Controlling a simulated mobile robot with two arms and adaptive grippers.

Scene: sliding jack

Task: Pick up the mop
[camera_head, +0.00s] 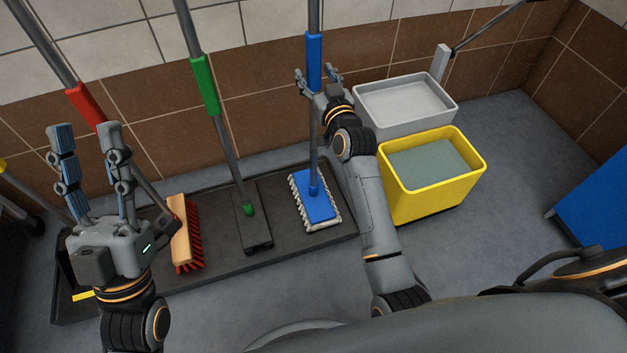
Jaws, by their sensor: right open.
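The mop stands upright, with its blue head and white fringe (315,208) on a dark floor tray and a grey pole with a blue grip sleeve (314,52). My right gripper (318,76) is open at the lower end of the blue sleeve. Its fingers show on either side of the pole; whether they touch it, I cannot tell. Part of the pole is hidden behind this gripper. My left gripper (87,132) is open and empty at the left, its fingers pointing up, in front of the red-sleeved broom.
The dark tray (290,243) also holds a green-sleeved tool (252,220) and a broom with red bristles (186,235). A yellow bucket (425,197) and a grey bucket (376,122) stand right of the mop. A tiled wall is behind.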

